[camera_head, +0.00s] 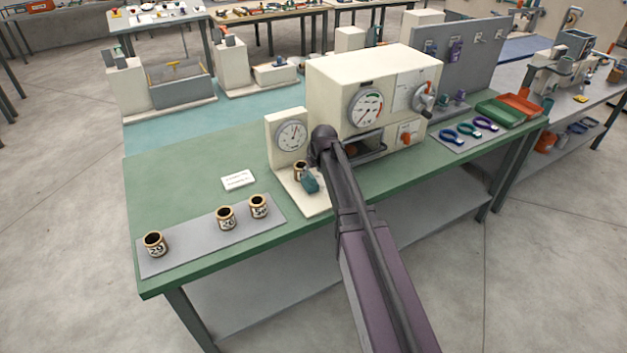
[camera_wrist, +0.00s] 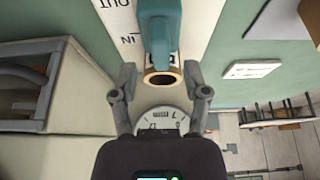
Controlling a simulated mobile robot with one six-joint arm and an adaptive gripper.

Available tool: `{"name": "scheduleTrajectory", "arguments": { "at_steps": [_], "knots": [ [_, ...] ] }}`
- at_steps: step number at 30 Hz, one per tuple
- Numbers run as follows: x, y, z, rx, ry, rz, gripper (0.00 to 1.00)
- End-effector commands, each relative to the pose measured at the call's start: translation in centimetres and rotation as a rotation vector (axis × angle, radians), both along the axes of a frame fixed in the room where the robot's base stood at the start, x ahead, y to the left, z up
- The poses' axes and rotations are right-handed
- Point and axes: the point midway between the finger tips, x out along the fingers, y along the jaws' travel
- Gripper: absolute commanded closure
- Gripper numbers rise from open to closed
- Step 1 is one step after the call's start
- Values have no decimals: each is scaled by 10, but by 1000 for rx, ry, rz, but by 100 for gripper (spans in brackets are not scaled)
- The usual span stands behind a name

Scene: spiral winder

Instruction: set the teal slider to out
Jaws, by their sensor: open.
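The teal slider (camera_head: 310,185) sits on the cream base of the small dial stand, beside a brass-rimmed cup (camera_head: 299,168). In the wrist view the teal slider (camera_wrist: 160,30) is at the top centre, beside the IN and OUT lettering; its body lies nearer IN. The cup (camera_wrist: 162,78) shows just below it. My gripper (camera_wrist: 159,80) is open, with one finger on either side of the cup in the picture; I cannot tell whether they touch it. In the head view my dark gripper (camera_head: 322,145) is above the stand and its fingertips are hard to make out.
The dial stand (camera_head: 287,135) rises behind the cup. A cream machine (camera_head: 340,75) with a large dial stands to the right, close to my arm. Several cups stand on a grey mat (camera_head: 190,240) at the left, near a white card (camera_head: 238,180). Green bench top is free at the left.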

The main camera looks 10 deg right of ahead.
Motion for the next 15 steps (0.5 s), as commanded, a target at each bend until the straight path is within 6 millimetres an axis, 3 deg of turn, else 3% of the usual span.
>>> {"name": "scheduleTrajectory", "arguments": {
  "at_steps": [6, 15],
  "knots": [
    [7, 2, -20, 0, 0, 0, 40],
    [12, 4, -30, 0, 0, 0, 40]
  ]
}}
